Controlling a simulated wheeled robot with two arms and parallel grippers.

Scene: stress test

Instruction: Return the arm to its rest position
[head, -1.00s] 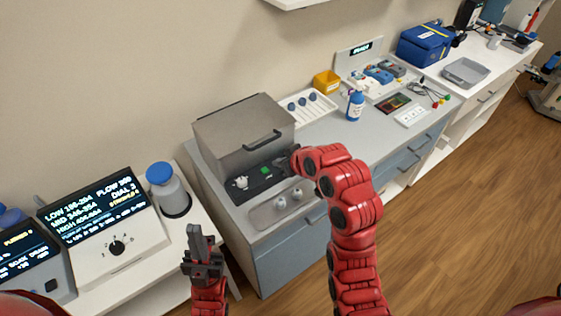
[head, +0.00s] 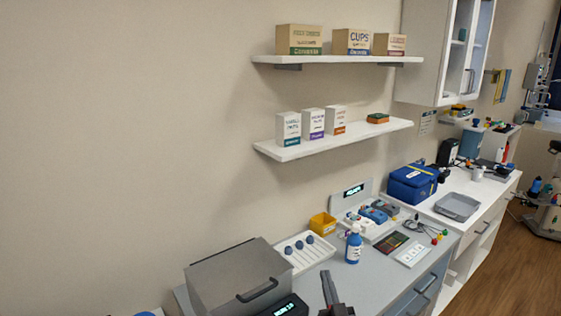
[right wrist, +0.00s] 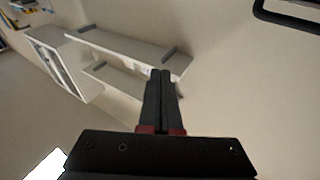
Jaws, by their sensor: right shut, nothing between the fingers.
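My right gripper (head: 327,277) shows at the bottom edge of the head view, pointing up in front of the grey counter (head: 372,279). In the right wrist view its two black fingers (right wrist: 160,75) are pressed together with nothing between them. The rest of my right arm is below the head view. My left gripper is out of view.
A grey lidded box (head: 232,277) stands left of the gripper. Behind it are a white tray (head: 315,262) with dark blue caps, a blue bottle (head: 353,247) and a yellow bin (head: 322,223). Two wall shelves (head: 345,137) hang above. The space before the wall is clear.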

